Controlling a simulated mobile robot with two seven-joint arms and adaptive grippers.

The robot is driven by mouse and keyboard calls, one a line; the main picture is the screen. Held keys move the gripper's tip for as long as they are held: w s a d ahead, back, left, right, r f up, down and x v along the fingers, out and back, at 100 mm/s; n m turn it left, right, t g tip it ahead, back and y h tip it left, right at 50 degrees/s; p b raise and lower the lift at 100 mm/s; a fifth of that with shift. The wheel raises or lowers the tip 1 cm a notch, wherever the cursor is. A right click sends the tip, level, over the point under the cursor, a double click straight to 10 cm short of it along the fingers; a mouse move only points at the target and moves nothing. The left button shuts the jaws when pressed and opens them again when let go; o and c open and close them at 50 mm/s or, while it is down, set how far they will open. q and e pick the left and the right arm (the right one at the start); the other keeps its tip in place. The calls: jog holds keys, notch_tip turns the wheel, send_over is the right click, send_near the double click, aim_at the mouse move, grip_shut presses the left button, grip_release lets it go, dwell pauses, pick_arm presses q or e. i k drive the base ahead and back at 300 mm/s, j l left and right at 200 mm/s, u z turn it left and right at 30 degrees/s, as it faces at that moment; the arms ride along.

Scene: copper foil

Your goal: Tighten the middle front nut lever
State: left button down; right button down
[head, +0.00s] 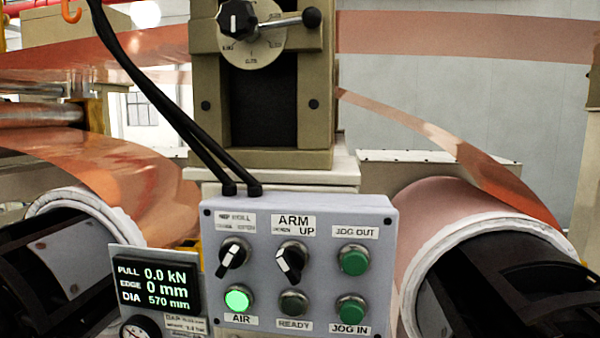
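At the top middle, a lever with a black ball end (311,18) reaches right across a round pale dial plate (252,50). A black knob with a white mark (237,19) sits at the upper left of this plate. The plate is mounted on an olive-grey housing (318,130) with a dark recess. No label names a nut lever, so I cannot tell whether this is the middle front one. Neither of my grippers shows in the head view.
A grey control box (383,225) with switches, buttons and a lit green AIR lamp (238,299) stands below. A display (156,286) reads 0.0 kN, 0 mm, 570 mm. Copper foil rolls (425,215) flank it. Black cables (175,115) cross the upper left.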

aim_at(311, 18)
jog(key=k+j, duration=0.15)
jog(key=k, duration=0.85)
